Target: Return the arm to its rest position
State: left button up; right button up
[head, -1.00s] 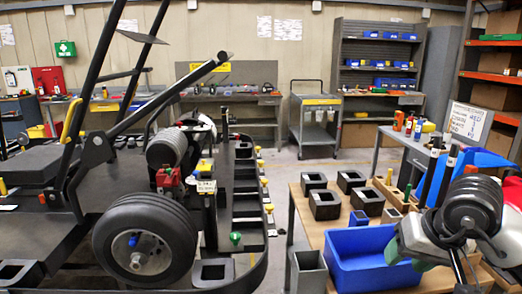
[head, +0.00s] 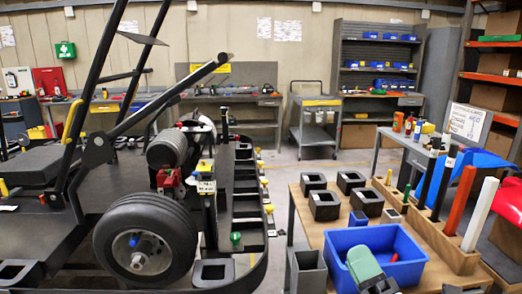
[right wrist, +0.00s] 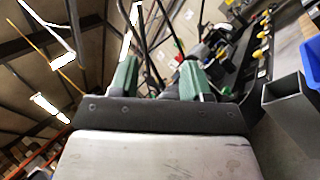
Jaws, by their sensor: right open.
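My right gripper (head: 365,264) shows at the bottom of the head view, one green finger seen in front of the blue bin (head: 412,262). In the right wrist view both green fingers of my right gripper (right wrist: 158,80) stand apart, with nothing held between them. Most of my right arm is out of the head view. My left gripper is not in view.
The wooden bench (head: 318,236) bears several black square blocks (head: 325,205) and a wooden rack (head: 447,247) with upright coloured bars. The kart wheel (head: 146,241) and dark stand are at left. Open floor lies behind the bench.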

jog(key=s+d+f+m+g+h, duration=0.1)
jog(key=d+f+m+g+h, duration=0.35)
jog(key=f+m+h, duration=0.6)
jog(key=s+f+m+g+y, duration=0.2)
jog(key=s+f+m+g, duration=1.25)
jog(key=s+f, duration=0.45)
notch_tip(320, 180, down, 28)
jog(key=s+g, duration=0.1)
jog(key=s, duration=0.2)
jog(key=s+d+f+g, duration=0.1)
jog(key=s+d+f, duration=0.1)
jog(key=s+f, duration=1.1)
jog(key=shift+s+d+f, duration=0.3)
jog(key=shift+s+f, duration=0.05)
jog(key=shift+s, duration=0.55)
jog(key=shift+h, duration=0.25)
